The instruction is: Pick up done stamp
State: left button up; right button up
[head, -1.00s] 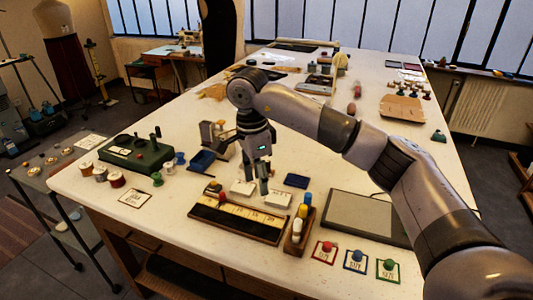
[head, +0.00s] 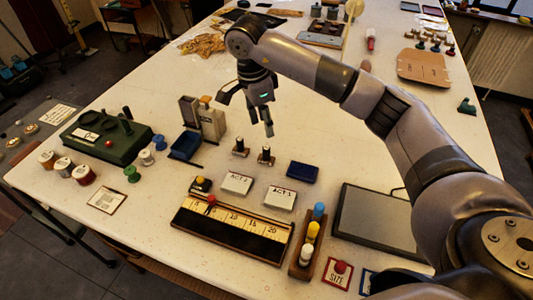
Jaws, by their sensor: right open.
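Two small dark-handled stamps stand upright on the white table in the middle: a left one (head: 240,147) and a right one (head: 266,156). I cannot read which of them, if either, is the done stamp. My right gripper (head: 248,117) hangs open and empty, fingers down, just above and behind these two stamps in the picture. Its right fingertip shows close above the right stamp; I see no contact. My left gripper is out of view.
White blocks marked ACT (head: 237,183) and a blue pad (head: 302,172) lie in front. A ruler tray (head: 232,228), a bottle rack (head: 303,255) and a grey slab (head: 376,222) stand nearer. A box-like device (head: 207,119) is left of the gripper.

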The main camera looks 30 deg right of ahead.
aim_at(266, 147)
jog(key=f, duration=0.2)
jog(key=f+p, duration=0.1)
jog(key=f, duration=0.1)
jog(key=d+f+p, duration=0.1)
jog(key=f, duration=0.1)
jog(key=shift+w+f, duration=0.25)
jog(key=shift+f, duration=0.1)
jog(key=f+p, duration=0.2)
jog(key=f, duration=0.1)
jog(key=f+p, duration=0.1)
jog(key=shift+w+d+f, duration=0.15)
jog(key=shift+w+f, duration=0.1)
jog(key=shift+f, duration=0.45)
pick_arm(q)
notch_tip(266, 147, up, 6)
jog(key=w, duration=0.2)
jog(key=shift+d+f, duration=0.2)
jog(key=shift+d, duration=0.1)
pick_arm(e)
jog(key=shift+c, duration=0.3)
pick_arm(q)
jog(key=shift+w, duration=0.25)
pick_arm(e)
grip_shut()
